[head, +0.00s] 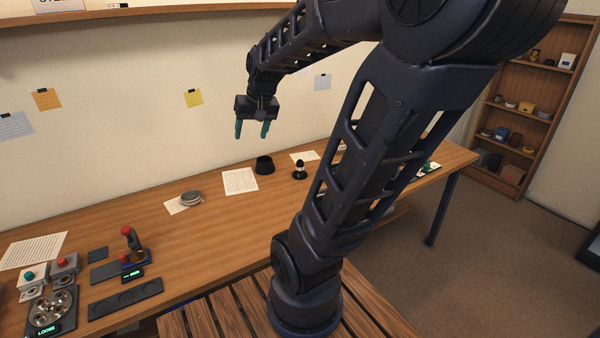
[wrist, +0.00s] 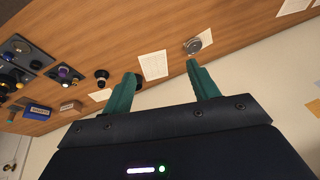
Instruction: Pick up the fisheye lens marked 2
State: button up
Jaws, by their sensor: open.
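My gripper (head: 251,135) is open and empty, raised above the back of the desk with its green fingers pointing down. Its fingers also show in the wrist view (wrist: 163,78). I cannot read a number 2 on anything, so I cannot tell which item is the fisheye lens marked 2. A small black upright piece with a pale spot (head: 300,170) stands on the desk, right of the gripper; it seems to be the black round piece in the wrist view (wrist: 101,77). A wide black cup-like piece (head: 264,165) stands left of it, partly behind a finger in the wrist view.
A silver round part (head: 191,198) lies on paper to the left. A white sheet (head: 240,181) is on the desk (head: 205,235). Control boxes and a black tray (head: 125,298) fill the front left. My arm hides part of the desk's right side.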

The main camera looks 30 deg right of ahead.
jog(key=w+d+f+m, duration=0.25)
jog(key=w+d, duration=0.25)
jog(key=w, duration=0.3)
jog(key=m+g+h, duration=0.2)
jog(key=m+h, duration=0.2)
jog(key=m, duration=0.1)
send_near(300, 160)
jog(key=f, duration=0.1)
jog(key=x, duration=0.6)
jog(key=shift+w+d+r, duration=0.15)
jog(key=shift+w+r, duration=0.05)
jog(key=shift+w, duration=0.2)
jog(key=shift+s+x, duration=0.15)
jog(key=shift+x, duration=1.25)
jog(key=shift+s+x, duration=0.15)
jog(key=shift+x, duration=1.2)
jog(key=shift+c, duration=0.2)
jog(key=c, duration=1.1)
